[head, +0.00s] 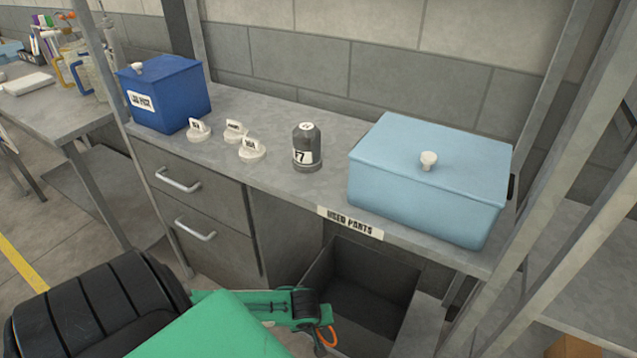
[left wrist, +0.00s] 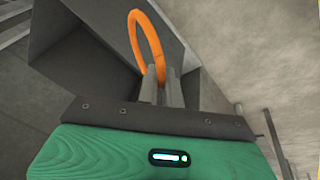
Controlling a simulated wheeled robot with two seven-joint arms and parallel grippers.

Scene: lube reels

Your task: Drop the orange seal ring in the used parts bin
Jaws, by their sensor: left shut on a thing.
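My left gripper (head: 318,342) is shut on the orange seal ring (head: 328,336), near the front left of the used parts bin (head: 318,268). In the left wrist view the ring (left wrist: 136,38) stands up from between the fingertips (left wrist: 161,82), pinched at its lower edge. The bin is a dark grey open box under the bench, below a "USED PARTS" label (head: 350,223). In the left wrist view dark bin-like walls (left wrist: 95,40) lie behind the ring. I cannot tell exactly how far the ring is over the opening. My right gripper is not in view.
On the bench top (head: 225,165) stand a dark blue box (head: 180,100), several small white labelled knobs (head: 252,150), a grey canister (head: 307,150) and a light blue lidded box (head: 420,190). Drawers (head: 190,190) are left of the bin. A metal upright (head: 540,170) rises at right.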

